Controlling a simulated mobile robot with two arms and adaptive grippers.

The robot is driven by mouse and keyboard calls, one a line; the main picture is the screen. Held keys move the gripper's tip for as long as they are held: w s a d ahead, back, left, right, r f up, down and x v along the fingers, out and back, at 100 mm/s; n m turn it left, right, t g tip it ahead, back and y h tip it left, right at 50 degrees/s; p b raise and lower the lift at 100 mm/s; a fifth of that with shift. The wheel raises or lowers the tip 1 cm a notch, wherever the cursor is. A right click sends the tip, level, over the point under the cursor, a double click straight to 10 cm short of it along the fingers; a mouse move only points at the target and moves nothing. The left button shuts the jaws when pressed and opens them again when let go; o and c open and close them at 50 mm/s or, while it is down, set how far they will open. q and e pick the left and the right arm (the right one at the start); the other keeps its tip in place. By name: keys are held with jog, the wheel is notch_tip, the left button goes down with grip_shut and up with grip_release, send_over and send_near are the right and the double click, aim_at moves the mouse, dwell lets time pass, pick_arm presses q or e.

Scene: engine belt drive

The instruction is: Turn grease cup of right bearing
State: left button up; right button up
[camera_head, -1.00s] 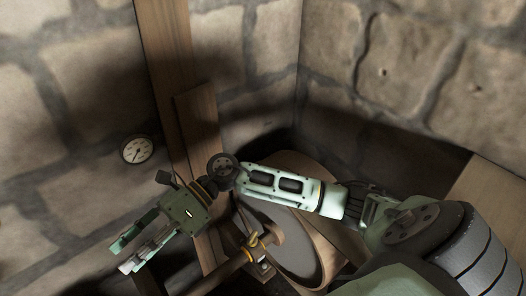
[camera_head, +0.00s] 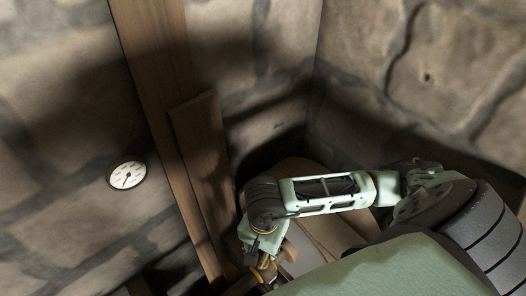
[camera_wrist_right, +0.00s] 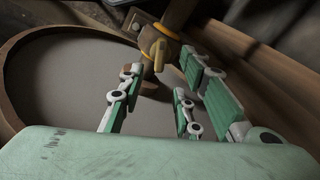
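The brass-yellow grease cup (camera_wrist_right: 159,50) shows in the right wrist view on the bearing at the shaft, just beyond my fingers. My right gripper (camera_wrist_right: 160,76) is open, with its green and white fingers on either side of the line to the cup. I cannot tell whether a finger touches it. In the head view my right gripper (camera_head: 262,243) points down at the bearing, and its fingers are mostly hidden. A bit of yellow metal (camera_head: 264,277) shows below it. My left gripper is not in view.
A large wheel with a wooden rim (camera_wrist_right: 14,58) and grey face lies left of the fingers in the right wrist view. A wooden post (camera_head: 165,110) stands against the stone wall (camera_head: 65,90). A round gauge (camera_head: 127,175) is on the wall at left.

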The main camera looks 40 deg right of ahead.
aim_at(264, 258)
notch_tip(264, 258, down, 6)
jog(key=shift+f, duration=0.1)
grip_shut()
dwell(0.5)
